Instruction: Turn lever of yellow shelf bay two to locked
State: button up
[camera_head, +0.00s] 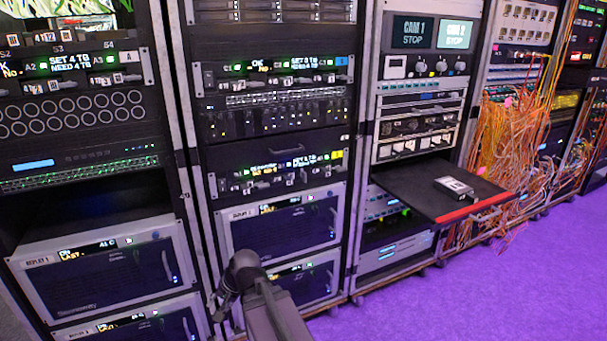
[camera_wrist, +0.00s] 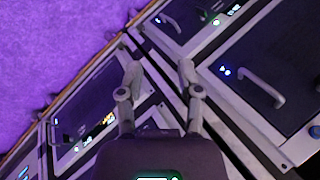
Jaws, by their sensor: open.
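A rack panel (camera_head: 283,172) in the middle rack carries a small yellow tag (camera_head: 337,155) at its right end. It has small grey levers and lit text, but I cannot read which bay is which or how each lever stands. My gripper (camera_wrist: 160,76) is open and empty in the wrist view, its two fingers apart in front of the lower rack fronts. In the head view my arm is low in front of the middle rack, below the tagged panel, and hides part of the lower units. The tagged panel is not recognisable in the wrist view.
Grey framed units with handles (camera_head: 282,226) fill the lower middle rack. A black shelf (camera_head: 425,190) with a red front edge juts out to the right. Loose orange cables (camera_head: 510,135) hang at far right. The purple floor (camera_head: 470,290) is clear.

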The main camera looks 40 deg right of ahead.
jog(key=w+d+r+m+t+p, duration=0.2)
jog(key=w+d+r+m+t, duration=0.25)
jog(key=d+r+m, duration=0.35)
jog(key=m+t+h+p, duration=0.4)
jog(key=m+t+h, duration=0.45)
jog(key=m, duration=1.35)
send_near(304, 182)
jog(key=s+r, duration=0.2)
jog(key=s, duration=0.1)
jog(key=shift+s+f, duration=0.15)
jog(key=shift+f, duration=0.05)
jog(key=x, duration=1.3)
jog(key=shift+w+a, duration=0.1)
jog(key=shift+w, duration=0.35)
jog(key=shift+c, duration=0.2)
grip_shut()
